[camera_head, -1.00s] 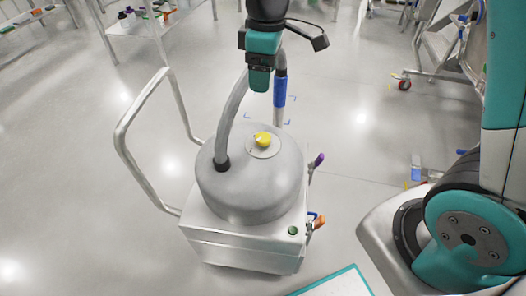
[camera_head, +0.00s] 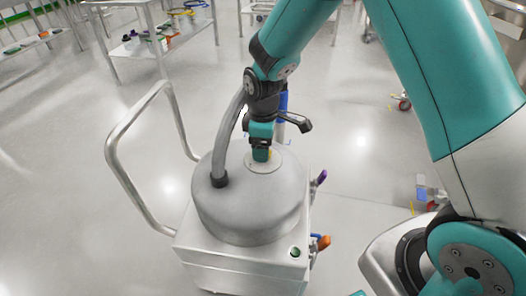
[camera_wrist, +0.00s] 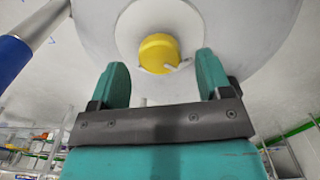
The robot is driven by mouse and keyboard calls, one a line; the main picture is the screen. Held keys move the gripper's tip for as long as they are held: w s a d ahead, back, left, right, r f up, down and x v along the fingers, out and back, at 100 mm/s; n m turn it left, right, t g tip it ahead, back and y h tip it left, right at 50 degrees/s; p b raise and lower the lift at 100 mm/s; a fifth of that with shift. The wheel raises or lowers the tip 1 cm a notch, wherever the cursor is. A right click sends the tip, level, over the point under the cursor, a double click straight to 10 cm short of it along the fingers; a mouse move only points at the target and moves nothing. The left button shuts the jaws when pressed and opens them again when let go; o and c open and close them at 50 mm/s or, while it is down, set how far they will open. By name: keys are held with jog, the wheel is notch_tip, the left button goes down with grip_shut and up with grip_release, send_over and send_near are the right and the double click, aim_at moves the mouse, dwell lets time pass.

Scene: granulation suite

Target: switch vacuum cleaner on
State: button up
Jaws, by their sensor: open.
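The vacuum cleaner (camera_head: 249,208) is a grey drum on a silver wheeled box, with a hose rising from its lid. A yellow knob (camera_wrist: 159,53) sits on a pale round plate (camera_wrist: 129,28) on the lid. In the head view the knob is almost wholly hidden behind my gripper (camera_head: 261,155), which is just above or at it. In the wrist view my gripper (camera_wrist: 162,76) is open, its two teal fingers apart on either side of the knob's near side. I cannot tell whether they touch it. A small green button (camera_head: 295,252) shows on the box's front corner.
A bent metal handle (camera_head: 112,150) rises at the left of the cleaner. Purple (camera_head: 321,177) and orange (camera_head: 323,242) handles stick out at its right. Shelving (camera_head: 150,45) stands at the back left. The floor around is mostly clear.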

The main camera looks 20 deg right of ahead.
jog(key=shift+f, duration=0.95)
jog(key=shift+c, duration=0.3)
jog(key=c, duration=0.9)
